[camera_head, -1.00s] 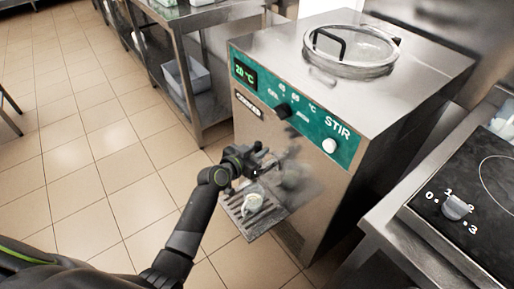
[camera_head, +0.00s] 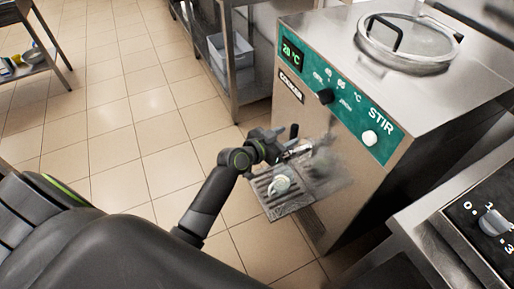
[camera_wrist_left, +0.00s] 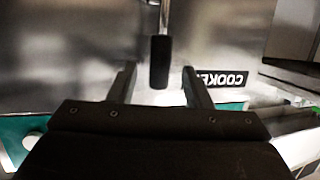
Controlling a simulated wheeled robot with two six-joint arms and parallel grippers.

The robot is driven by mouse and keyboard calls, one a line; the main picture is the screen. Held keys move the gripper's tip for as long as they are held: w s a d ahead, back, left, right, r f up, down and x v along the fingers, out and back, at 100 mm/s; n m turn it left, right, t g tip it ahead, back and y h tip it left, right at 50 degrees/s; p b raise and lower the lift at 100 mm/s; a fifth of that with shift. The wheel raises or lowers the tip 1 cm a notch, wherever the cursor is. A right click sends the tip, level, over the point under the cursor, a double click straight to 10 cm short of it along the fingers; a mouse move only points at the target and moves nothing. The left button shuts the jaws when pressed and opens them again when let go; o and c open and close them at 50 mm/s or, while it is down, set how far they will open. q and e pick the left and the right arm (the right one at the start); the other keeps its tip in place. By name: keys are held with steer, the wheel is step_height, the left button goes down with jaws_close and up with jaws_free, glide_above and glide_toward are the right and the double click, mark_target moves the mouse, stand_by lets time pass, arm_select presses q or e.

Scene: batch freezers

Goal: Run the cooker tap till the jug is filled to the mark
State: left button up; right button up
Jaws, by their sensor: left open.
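The cooker (camera_head: 330,165) is a steel cabinet with a green panel and a "20 °C" display. Its tap lever, a black handle (camera_head: 294,131), stands at the front above the drip tray (camera_head: 289,206). The small pale jug (camera_head: 280,185) sits on that tray; its fill level and mark are too small to tell. My left gripper (camera_head: 284,149) is open at the tap, above the jug. In the left wrist view, the black lever handle (camera_wrist_left: 160,62) hangs between the open fingers (camera_wrist_left: 158,76), with gaps on both sides. The tap outlet is blurred. My right gripper is out of view.
A glass lid (camera_head: 405,42) covers the cooker top. The black selector knob (camera_head: 325,96) and white stir knob (camera_head: 370,138) are on the panel. A hob (camera_head: 490,215) stands close at right. A steel shelf with a grey bin (camera_head: 230,58) is behind. The tiled floor at left is clear.

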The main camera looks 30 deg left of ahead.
arm_select(q)
steer(key=v, duration=1.3)
steer(key=shift+w, duration=0.1)
steer(key=shift+c, duration=0.3)
